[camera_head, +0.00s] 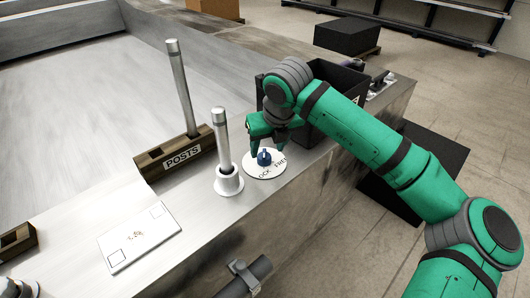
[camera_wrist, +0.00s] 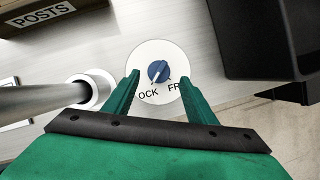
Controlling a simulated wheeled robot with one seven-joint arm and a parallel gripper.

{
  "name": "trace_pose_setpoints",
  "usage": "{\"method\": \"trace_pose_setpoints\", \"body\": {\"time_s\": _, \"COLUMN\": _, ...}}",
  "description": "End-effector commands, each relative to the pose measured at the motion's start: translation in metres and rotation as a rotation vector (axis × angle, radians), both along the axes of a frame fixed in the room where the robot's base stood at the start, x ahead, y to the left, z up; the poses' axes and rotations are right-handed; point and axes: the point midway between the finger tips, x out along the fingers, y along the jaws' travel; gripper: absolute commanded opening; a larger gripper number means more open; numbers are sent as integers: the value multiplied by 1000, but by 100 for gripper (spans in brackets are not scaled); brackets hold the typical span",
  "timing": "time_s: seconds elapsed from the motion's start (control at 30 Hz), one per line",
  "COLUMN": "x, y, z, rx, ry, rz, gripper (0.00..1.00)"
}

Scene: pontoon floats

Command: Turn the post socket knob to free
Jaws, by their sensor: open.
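The blue knob (camera_head: 264,157) stands on a round white dial plate (camera_head: 253,171) marked with lock and free lettering, partly cut off from view. In the wrist view the knob (camera_wrist: 158,71) has a pale pointer line that slants toward the lower left, on the side of the lock lettering. My gripper (camera_wrist: 160,78) is open, its two green fingers on either side of the knob and apart from it. In the head view my gripper (camera_head: 266,150) is above the dial. The post socket (camera_head: 229,181) beside the dial holds an upright metal post (camera_head: 223,138).
A wooden block labelled POSTS (camera_head: 166,163) holds another tall post (camera_head: 181,90). A black bin (camera_head: 337,129) stands right of the dial, close to my arm. A white card (camera_head: 139,237) lies on the metal deck at the front left.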

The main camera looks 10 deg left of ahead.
Motion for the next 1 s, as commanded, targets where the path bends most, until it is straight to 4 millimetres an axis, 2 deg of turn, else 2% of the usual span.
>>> {"method": "trace_pose_setpoints", "body": {"time_s": 0.1, "x": 5, "y": 7, "z": -18, "rx": 0, "ry": 2, "rz": 5, "gripper": 51}}
{"method": "trace_pose_setpoints", "body": {"time_s": 0.3, "x": 11, "y": 11, "z": -34, "rx": -1, "ry": 1, "rz": 5, "gripper": 51}}
{"method": "trace_pose_setpoints", "body": {"time_s": 0.67, "x": 12, "y": 11, "z": -37, "rx": -1, "ry": -1, "rz": 5, "gripper": 51}}
{"method": "trace_pose_setpoints", "body": {"time_s": 0.83, "x": 12, "y": 11, "z": -37, "rx": -1, "ry": -1, "rz": 5, "gripper": 10}}
{"method": "trace_pose_setpoints", "body": {"time_s": 1.0, "x": 12, "y": 11, "z": -37, "rx": -1, "ry": -1, "rz": 8, "gripper": 11}}
